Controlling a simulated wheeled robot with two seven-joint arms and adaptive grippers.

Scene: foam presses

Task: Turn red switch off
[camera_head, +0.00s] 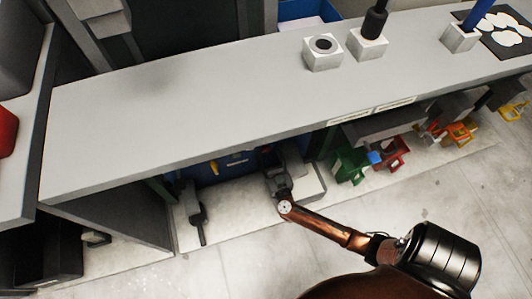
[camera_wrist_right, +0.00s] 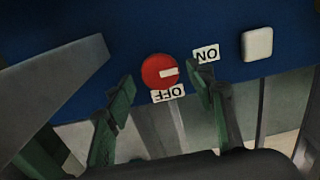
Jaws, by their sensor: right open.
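The red switch (camera_wrist_right: 153,72) is a round red knob on a blue panel (camera_wrist_right: 120,30) in the right wrist view. Its white bar points right. An upside-down ON label (camera_wrist_right: 206,53) is at its upper right, and an upside-down OFF label (camera_wrist_right: 168,94) is just below it. My right gripper (camera_wrist_right: 163,88) is open and empty, with a green finger on each side of the knob in the picture. Contact cannot be told. In the head view, my right gripper (camera_head: 270,157) is partly hidden under the counter, near the blue panel (camera_head: 215,170). The switch cannot be made out there.
A pale square button (camera_wrist_right: 257,43) sits right of the switch. The long grey counter (camera_head: 200,95) overhangs my right arm. White blocks (camera_head: 322,54) stand on it. Green (camera_head: 350,165) and red (camera_head: 390,153) devices are under its edge, right of the gripper. The floor in front is clear.

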